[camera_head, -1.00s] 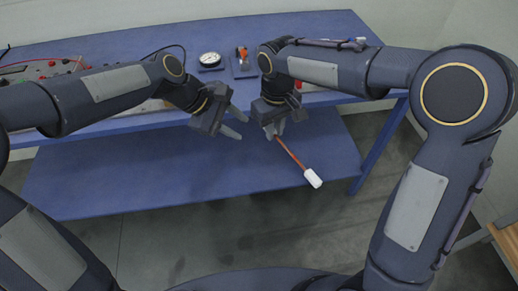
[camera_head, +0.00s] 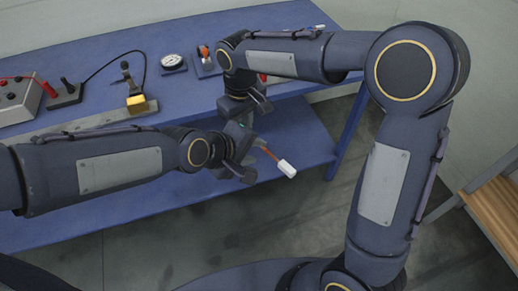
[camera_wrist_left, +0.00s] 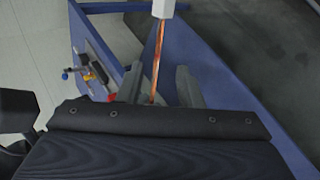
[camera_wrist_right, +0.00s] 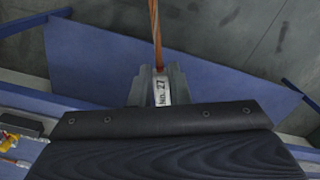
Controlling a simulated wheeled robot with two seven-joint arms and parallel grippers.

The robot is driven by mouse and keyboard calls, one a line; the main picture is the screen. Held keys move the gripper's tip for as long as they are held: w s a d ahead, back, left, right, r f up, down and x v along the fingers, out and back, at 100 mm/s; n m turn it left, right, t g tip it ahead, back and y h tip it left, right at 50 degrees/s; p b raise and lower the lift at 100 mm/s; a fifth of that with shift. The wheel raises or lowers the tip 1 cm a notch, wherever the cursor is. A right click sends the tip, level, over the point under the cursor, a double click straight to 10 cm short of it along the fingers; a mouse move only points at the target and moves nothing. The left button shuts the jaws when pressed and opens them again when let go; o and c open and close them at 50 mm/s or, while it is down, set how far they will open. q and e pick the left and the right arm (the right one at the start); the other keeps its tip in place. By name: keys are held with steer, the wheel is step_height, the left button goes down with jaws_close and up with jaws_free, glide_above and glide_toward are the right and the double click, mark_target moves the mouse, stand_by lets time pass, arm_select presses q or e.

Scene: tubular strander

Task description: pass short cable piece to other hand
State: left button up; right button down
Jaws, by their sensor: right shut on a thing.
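The short cable piece (camera_head: 268,153) is a thin copper-coloured strand with a white end (camera_head: 287,168). My right gripper (camera_head: 254,113) is shut on its other end, where the right wrist view shows a white label (camera_wrist_right: 162,90) reading "No. 27" between the fingers. The strand (camera_wrist_right: 155,25) runs out from there. My left gripper (camera_head: 248,162) is just below the right one in the head view, beside the strand. In the left wrist view its fingers (camera_wrist_left: 160,88) are apart, with the copper strand (camera_wrist_left: 157,60) passing between or in front of them; contact is unclear.
The blue workbench (camera_head: 185,95) stands behind, with a gauge (camera_head: 173,62), a small red-handled part (camera_head: 204,52), a yellow-based fixture (camera_head: 137,102) and a grey box with knobs (camera_head: 18,98). A wooden-topped stand (camera_head: 497,205) is at the right. Open floor lies in front.

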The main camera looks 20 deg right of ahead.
arm_select(q)
steer(key=shift+x, duration=1.9)
steer(key=shift+c, duration=0.4)
jaws_close()
arm_select(e)
steer(key=c, duration=1.3)
jaws_free()
steer(key=shift+r, duration=0.1)
